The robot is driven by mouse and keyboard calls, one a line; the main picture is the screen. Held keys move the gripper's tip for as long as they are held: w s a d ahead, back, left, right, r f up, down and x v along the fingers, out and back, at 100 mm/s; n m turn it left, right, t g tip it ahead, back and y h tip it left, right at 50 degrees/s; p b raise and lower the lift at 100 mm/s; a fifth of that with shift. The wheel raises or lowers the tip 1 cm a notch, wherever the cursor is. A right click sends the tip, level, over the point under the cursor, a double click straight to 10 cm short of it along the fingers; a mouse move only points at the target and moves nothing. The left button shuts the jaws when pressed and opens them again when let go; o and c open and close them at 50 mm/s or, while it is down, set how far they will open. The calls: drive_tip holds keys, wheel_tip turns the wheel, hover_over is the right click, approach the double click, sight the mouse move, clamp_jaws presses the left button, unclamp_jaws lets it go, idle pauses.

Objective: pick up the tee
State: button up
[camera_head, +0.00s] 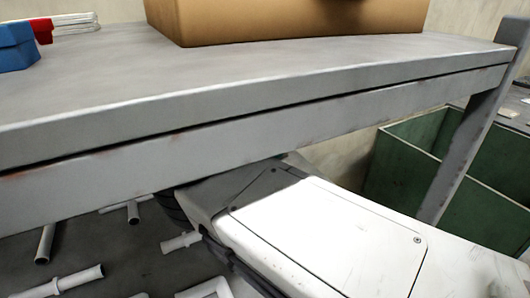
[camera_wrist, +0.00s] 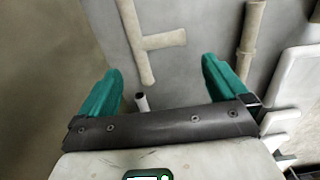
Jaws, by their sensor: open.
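In the wrist view, a pale beige tee (camera_wrist: 147,45), a straight pipe with a short side branch pointing right, lies on a grey surface beyond my gripper. My gripper (camera_wrist: 160,68) is open, its two teal fingers spread to the left and right of the tee's lower end. Nothing is held between them. Whether the fingers are level with the tee or above it cannot be told. In the head view my gripper is hidden, and I cannot tell which pipe there is the tee.
A short white pipe (camera_wrist: 142,102) shows between the fingers near the palm. A collared pipe (camera_wrist: 250,42) and white pieces (camera_wrist: 292,85) lie to the right. In the head view, a grey table (camera_head: 260,85) bearing a cardboard box (camera_head: 290,18) overhangs my arm; green bins (camera_head: 405,160) stand right.

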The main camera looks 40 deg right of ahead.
drive_tip(key=shift+w+d+f, duration=0.1)
drive_tip(key=shift+w+f, duration=0.05)
drive_tip(key=shift+w, duration=0.1)
drive_tip(key=shift+f, duration=0.3)
drive_tip(key=f, duration=0.4)
drive_tip(key=d+f+b, duration=0.1)
drive_tip(key=f, duration=0.1)
drive_tip(key=shift+s+f, duration=0.25)
drive_tip(key=shift+f, duration=0.05)
drive_tip(key=c, duration=1.2)
